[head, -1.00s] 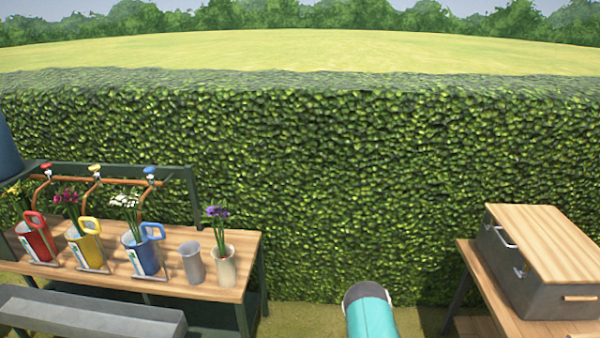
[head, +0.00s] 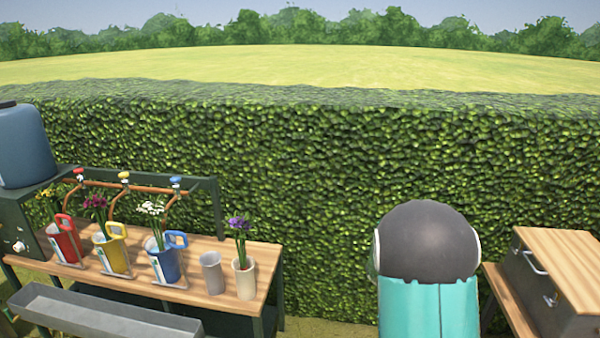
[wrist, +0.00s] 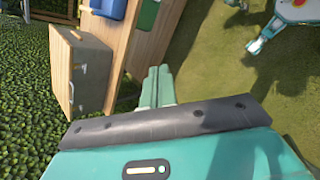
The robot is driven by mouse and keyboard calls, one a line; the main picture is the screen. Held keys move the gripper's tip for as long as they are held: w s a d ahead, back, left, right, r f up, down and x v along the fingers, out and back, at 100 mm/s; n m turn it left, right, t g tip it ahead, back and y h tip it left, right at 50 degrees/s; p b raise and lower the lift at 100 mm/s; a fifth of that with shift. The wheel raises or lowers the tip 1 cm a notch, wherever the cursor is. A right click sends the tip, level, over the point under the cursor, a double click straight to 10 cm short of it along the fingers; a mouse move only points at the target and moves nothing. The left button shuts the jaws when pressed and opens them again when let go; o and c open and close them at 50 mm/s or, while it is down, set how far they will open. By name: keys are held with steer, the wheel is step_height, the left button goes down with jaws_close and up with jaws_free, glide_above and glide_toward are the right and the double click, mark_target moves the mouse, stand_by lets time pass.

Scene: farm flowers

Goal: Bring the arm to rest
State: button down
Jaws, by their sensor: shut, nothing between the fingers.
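My arm (head: 428,265), teal with a dark rounded joint, rises at the lower right of the head view, between the two tables. My gripper (wrist: 158,80) shows in the wrist view, its two teal fingers together with nothing between them. It points over the grass and is apart from the wooden table beside it. My gripper does not show in the head view.
A wooden bench (head: 130,262) at the left holds red, yellow and blue jugs with flowers, a grey cup (head: 212,273) and a cream vase (head: 244,278). A grey trough (head: 105,318) is in front. A lidded box (head: 545,285) stands at right. A hedge (head: 300,190) closes the back.

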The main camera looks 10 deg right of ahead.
steer(key=s+a+r+t+y, duration=0.3)
steer(key=s+a+r+t, duration=0.2)
steer(key=a+r, duration=0.5)
steer(key=s+a+r+m+t+y, duration=0.1)
steer(key=s+a+r+t+y, duration=0.3)
steer(key=a+r, duration=0.7)
steer(key=s+a+t, duration=0.1)
steer(key=s+a, duration=0.1)
steer(key=a, duration=0.6)
steer(key=shift+m+t, duration=0.3)
steer(key=shift+t, duration=0.1)
